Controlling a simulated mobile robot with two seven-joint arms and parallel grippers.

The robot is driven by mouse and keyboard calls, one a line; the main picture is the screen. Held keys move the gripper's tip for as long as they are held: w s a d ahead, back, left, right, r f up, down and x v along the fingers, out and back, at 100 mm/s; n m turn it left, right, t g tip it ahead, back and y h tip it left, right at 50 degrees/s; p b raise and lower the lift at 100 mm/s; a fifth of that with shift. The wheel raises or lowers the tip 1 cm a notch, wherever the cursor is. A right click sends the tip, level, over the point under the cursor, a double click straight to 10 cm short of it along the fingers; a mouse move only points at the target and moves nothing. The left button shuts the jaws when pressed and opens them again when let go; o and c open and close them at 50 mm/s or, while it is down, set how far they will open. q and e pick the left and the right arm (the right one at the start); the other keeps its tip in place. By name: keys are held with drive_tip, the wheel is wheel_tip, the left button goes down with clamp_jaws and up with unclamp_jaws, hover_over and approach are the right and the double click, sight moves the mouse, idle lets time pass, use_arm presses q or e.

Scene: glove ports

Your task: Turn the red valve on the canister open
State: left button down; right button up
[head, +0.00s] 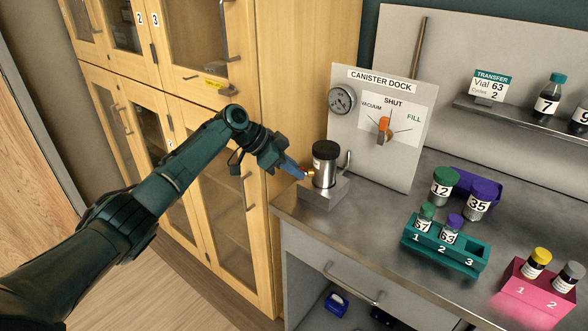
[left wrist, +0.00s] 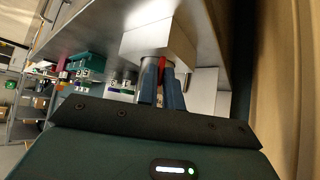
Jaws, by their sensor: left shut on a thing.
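The canister (head: 324,172), a silver cylinder with a black lid, stands upright on a metal block below the canister dock panel (head: 402,172). My left gripper (head: 302,172) reaches it from the left, low on its side. The red valve (left wrist: 161,66) shows between the two blue fingers of my left gripper (left wrist: 160,82) in the left wrist view, and the fingers are shut on it. In the head view the fingers mostly hide the valve, so its angle cannot be told. My right gripper is in neither view.
An orange knob (head: 384,126) on the panel points up towards SHUT, near a round gauge (head: 341,100). A teal rack (head: 455,262) with vials, a pink rack (head: 540,290) and loose jars stand to the right. A wooden cabinet (head: 290,70) stands behind my left arm.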

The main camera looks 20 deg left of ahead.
use_arm(q)
drive_tip(key=shift+f, duration=0.1)
drive_tip(key=c, duration=1.6)
unclamp_jaws()
drive_tip(key=shift+o, duration=0.2)
drive_tip(key=b+v, duration=0.1)
drive_tip(key=v, duration=1.2)
drive_tip(key=shift+b, duration=0.35)
